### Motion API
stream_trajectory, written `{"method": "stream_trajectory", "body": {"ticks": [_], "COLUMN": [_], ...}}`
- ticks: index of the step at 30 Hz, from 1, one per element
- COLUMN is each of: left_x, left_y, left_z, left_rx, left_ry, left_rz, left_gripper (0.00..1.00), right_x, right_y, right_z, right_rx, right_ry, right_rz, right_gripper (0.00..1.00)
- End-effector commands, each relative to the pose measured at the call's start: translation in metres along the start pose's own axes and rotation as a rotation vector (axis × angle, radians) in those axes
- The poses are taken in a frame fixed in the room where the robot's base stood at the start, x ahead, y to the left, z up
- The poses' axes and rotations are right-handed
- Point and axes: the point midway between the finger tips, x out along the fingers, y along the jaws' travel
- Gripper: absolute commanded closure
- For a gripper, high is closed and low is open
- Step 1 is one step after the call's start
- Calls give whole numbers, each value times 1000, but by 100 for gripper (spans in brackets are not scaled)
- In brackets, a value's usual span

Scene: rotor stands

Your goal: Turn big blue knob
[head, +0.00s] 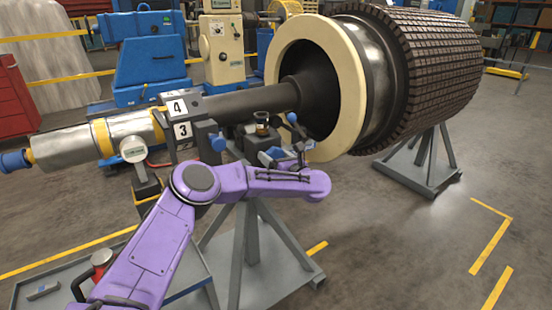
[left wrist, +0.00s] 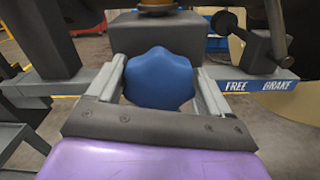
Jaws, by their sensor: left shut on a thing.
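The big blue knob (left wrist: 160,78) is lobed and fills the space between my left gripper's two grey fingers (left wrist: 162,82) in the left wrist view. A finger lies along each side of it, and the gripper is shut on it. In the head view, my purple left arm reaches in from the lower left, and its gripper (head: 287,163) is at the stand under the rotor shaft. Only a small part of the blue knob (head: 275,153) shows there, beside the fingers. My right gripper is not in view.
A "FREE / BRAKE" label (left wrist: 258,86) is on a bar right of the knob. The large rotor (head: 440,55) and its shaft (head: 245,103) rest on grey stands. Another blue knob (head: 218,142) and a blue ball handle (head: 292,118) are close by. The floor at right is clear.

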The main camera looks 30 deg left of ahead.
Motion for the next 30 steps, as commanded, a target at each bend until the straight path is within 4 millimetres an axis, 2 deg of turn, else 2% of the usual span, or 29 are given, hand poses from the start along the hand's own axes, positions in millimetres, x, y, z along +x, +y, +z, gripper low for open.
{"method": "stream_trajectory", "body": {"ticks": [11, 30], "left_x": [0, 0], "left_y": [-1, -4], "left_z": [-3, -4], "left_rx": [208, 816], "left_ry": [2, 5], "left_rz": [2, 3], "left_gripper": [51, 50], "right_x": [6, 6], "right_y": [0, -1], "right_z": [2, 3], "right_rx": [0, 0], "right_ry": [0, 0], "right_rz": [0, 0], "right_gripper": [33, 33]}}
